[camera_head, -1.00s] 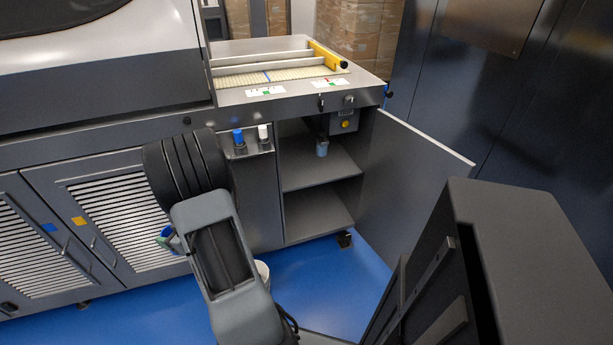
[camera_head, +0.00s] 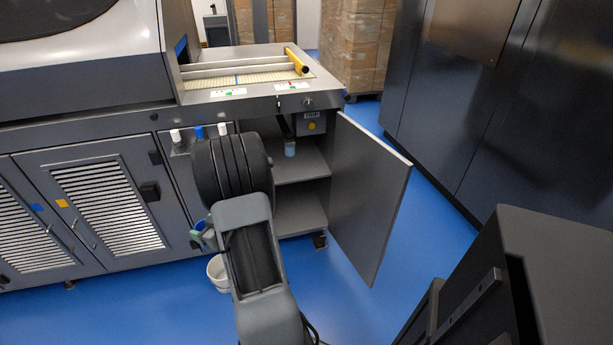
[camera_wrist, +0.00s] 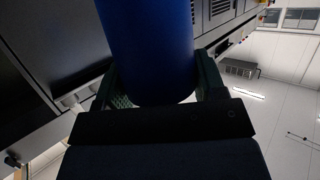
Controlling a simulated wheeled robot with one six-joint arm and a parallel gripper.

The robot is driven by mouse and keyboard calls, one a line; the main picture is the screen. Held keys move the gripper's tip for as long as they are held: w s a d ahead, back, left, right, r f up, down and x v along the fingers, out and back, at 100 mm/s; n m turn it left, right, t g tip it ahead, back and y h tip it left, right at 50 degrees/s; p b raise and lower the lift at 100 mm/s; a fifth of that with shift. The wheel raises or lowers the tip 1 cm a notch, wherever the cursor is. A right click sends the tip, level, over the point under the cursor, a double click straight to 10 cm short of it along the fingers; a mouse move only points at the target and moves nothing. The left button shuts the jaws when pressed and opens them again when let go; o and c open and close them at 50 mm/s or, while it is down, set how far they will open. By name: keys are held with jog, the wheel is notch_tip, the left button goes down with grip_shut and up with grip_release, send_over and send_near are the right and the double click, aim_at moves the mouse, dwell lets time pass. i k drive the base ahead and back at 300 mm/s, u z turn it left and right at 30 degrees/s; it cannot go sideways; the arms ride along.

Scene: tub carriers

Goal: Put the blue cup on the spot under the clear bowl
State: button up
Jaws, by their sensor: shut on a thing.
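My gripper (camera_wrist: 160,92) is shut on the blue cup (camera_wrist: 150,45), which shows as a wide dark blue cylinder between the fingers in the wrist view. In the head view, a small blue and green part of the cup and gripper (camera_head: 201,234) shows left of my arm; my arm hides the rest. The clear bowl (camera_head: 290,149) is small and bluish. It hangs under a dark fitting inside the open cabinet, above the upper shelf (camera_head: 303,167). I cannot make out a marked spot on the shelf below it.
The cabinet door (camera_head: 365,195) stands open to the right. A grey box with a yellow button (camera_head: 311,123) is beside the bowl. White and blue caps (camera_head: 197,133) stand left of the opening. A white bucket (camera_head: 218,272) is on the floor. Blue floor (camera_head: 440,215) is free at right.

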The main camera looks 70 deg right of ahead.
aim_at(291, 174)
jog(key=z, duration=1.45)
jog(key=i, duration=1)
